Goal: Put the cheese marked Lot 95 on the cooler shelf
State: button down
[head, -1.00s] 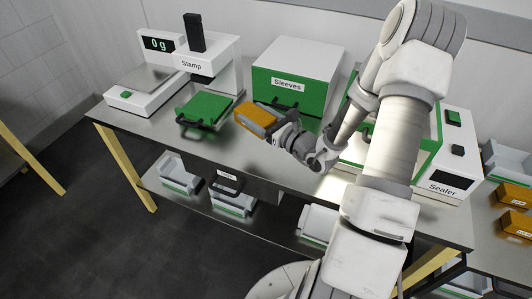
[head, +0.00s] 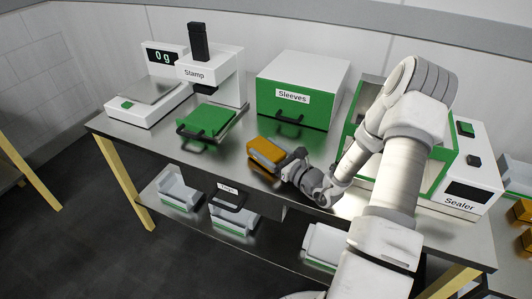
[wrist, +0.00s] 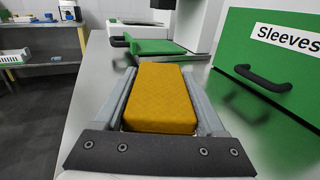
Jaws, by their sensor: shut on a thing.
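An orange-yellow cheese block (head: 264,152) is held in my gripper (head: 270,158) above the steel bench, in front of the Sleeves box. In the wrist view the block (wrist: 160,98) fills the space between the two grey fingers of my gripper (wrist: 160,85), which press on its long sides. No lot mark shows on its visible faces. The cooler shelf cannot be made out in these views. More orange blocks (head: 522,211) sit at the right edge of the head view, their labels too small to read.
The steel bench (head: 232,160) carries the Stamp machine (head: 212,72) with a green tray (head: 207,122), a scale reading 0 g (head: 150,98), the Sleeves box (head: 300,85) and the Sealer (head: 465,185). White bins (head: 180,192) stand on the lower shelf.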

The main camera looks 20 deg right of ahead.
jog(key=shift+f, duration=0.25)
jog(key=shift+c, duration=2.1)
grip_release()
jog(key=shift+f, duration=0.15)
jog(key=o, duration=0.4)
jog(key=shift+r, duration=0.2)
